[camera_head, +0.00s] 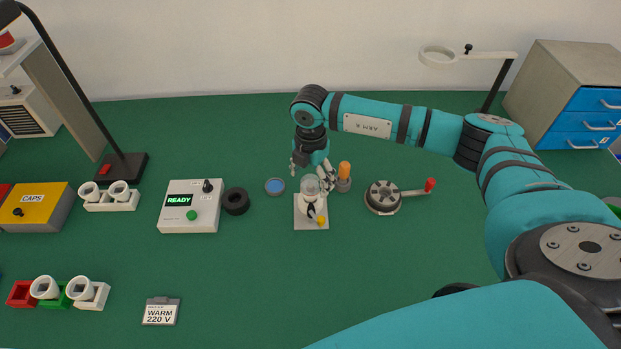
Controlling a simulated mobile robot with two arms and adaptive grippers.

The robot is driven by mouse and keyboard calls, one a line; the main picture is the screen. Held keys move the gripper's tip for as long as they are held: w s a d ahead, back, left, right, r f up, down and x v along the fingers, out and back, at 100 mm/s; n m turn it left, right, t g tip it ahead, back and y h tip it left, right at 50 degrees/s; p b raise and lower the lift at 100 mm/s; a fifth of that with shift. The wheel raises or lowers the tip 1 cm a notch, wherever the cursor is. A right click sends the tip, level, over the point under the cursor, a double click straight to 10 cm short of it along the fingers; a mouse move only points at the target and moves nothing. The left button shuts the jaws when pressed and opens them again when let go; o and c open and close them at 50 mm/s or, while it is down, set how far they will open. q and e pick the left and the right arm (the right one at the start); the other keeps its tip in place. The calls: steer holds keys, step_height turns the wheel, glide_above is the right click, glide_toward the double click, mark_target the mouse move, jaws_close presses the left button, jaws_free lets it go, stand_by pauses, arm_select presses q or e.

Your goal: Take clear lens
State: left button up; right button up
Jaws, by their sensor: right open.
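A pale, see-through lens (310,186) appears at the top of a white lamp body on a small grey plate (312,225) near the middle of the bench. My right gripper (313,174) comes down from above and behind it. Its fingers are open, one on each side of the lens top, and I cannot tell whether they touch it. The fingers partly hide the lens. My left gripper is not in view.
An orange cylinder in a grey holder (344,178) stands close right of the gripper. A blue disc (275,187) and black ring (236,201) lie left. A round device with a red-handled lever (383,198) stands right. The front middle of the green bench is clear.

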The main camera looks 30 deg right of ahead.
steer(key=shift+f, duration=0.7)
steer(key=c, duration=0.9)
steer(key=shift+o, duration=0.2)
steer(key=shift+r, duration=0.1)
steer(key=shift+r, duration=0.45)
step_height(320, 180, up, 2)
steer(key=shift+r+b, duration=0.15)
steer(key=shift+b, duration=0.75)
steer(key=s+a+r+b, duration=0.2)
steer(key=s+b, duration=0.2)
steer(key=s, duration=1.1)
steer(key=r+p, duration=0.1)
steer(key=r, duration=0.1)
steer(key=s+r+p, duration=0.1)
steer(key=r, duration=0.1)
steer(key=shift+a+r+p, duration=0.1)
steer(key=shift+r+p, duration=0.05)
steer(key=shift+p, duration=0.25)
